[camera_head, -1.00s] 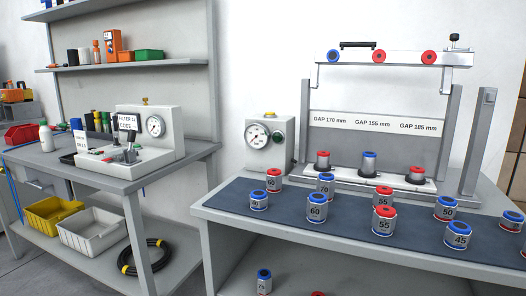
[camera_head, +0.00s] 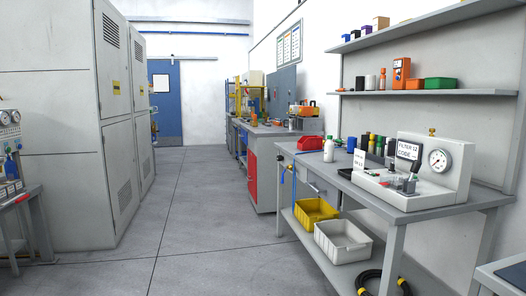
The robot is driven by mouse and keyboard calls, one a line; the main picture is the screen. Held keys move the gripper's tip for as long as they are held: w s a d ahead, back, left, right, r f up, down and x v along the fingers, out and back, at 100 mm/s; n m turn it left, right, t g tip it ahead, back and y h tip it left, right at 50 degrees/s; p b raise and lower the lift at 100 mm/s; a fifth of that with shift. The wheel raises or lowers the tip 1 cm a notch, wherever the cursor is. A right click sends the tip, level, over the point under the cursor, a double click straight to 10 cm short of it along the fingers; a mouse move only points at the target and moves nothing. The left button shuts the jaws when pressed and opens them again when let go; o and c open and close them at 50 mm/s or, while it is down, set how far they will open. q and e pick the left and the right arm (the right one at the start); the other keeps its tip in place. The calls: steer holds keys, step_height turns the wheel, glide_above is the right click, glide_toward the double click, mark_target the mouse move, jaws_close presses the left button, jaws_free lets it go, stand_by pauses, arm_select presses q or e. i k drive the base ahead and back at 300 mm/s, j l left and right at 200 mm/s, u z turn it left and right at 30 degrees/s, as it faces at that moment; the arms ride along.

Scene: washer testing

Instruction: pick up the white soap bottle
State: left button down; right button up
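A white bottle (camera_head: 329,149) with a green cap stands upright on the left end of the grey workbench (camera_head: 422,210) at the right. It is beside a red bin and in front of a row of dark and coloured bottles. I take it to be the soap bottle; its label is too small to read. Neither of my grippers shows in the head view.
The bench also holds a gauge fixture (camera_head: 436,160) and a red bin (camera_head: 305,147). A yellow bin (camera_head: 316,212) and a white bin (camera_head: 343,243) sit on its lower shelf. Grey cabinets (camera_head: 60,120) stand at the left. The aisle floor (camera_head: 190,215) between is clear.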

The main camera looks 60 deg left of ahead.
mark_target(330, 145)
steer(key=u, duration=1.4)
steer(key=i+j+z, duration=0.15)
steer(key=z, duration=0.3)
steer(key=i+j+z, duration=0.15)
steer(key=z, duration=0.25)
steer(key=j+z, duration=0.3)
steer(key=z, duration=0.15)
steer(key=i+j+z, duration=0.2)
steer(key=j, duration=0.35)
steer(key=j+z, duration=0.25)
steer(key=j, duration=0.35)
steer(key=i+j+z, duration=0.1)
steer(key=j, duration=1.05)
